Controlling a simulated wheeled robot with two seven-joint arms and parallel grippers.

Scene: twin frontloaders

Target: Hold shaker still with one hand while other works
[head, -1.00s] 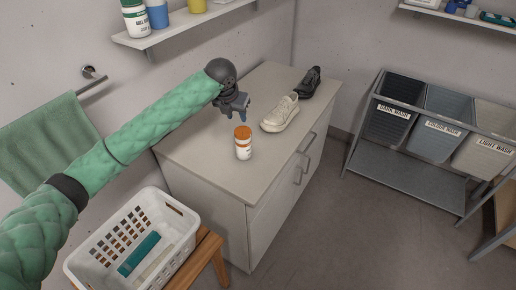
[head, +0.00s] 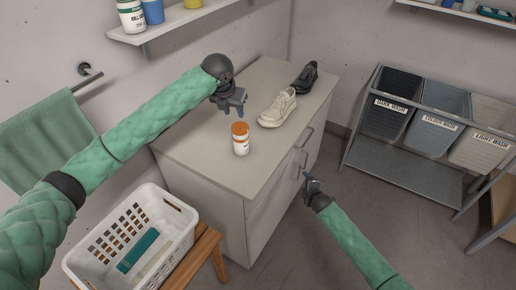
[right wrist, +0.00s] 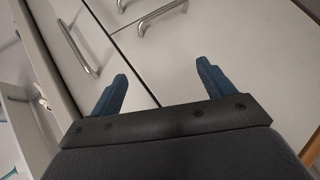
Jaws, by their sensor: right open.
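The shaker (head: 240,145) is a small white bottle with an orange cap and an orange-marked label. It stands upright on the cabinet top (head: 195,150) near its front left part. My left gripper (head: 236,107) is just behind and above the shaker, pointing down, with its fingers apart and nothing seen between them. It looks clear of the shaker, though the exact gap is hard to judge. My right gripper (head: 308,180) is in front of the cabinet's drawer side, below the top. In the right wrist view its blue fingers (right wrist: 162,75) are wide apart and empty, facing drawer fronts.
A white shoe (head: 277,110) and a dark shoe (head: 305,77) stand behind the shaker. A drawer handle (head: 300,163) juts out near my right gripper. A white basket (head: 165,200) sits on a wooden stool at lower left. Laundry bins (head: 430,115) stand at right.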

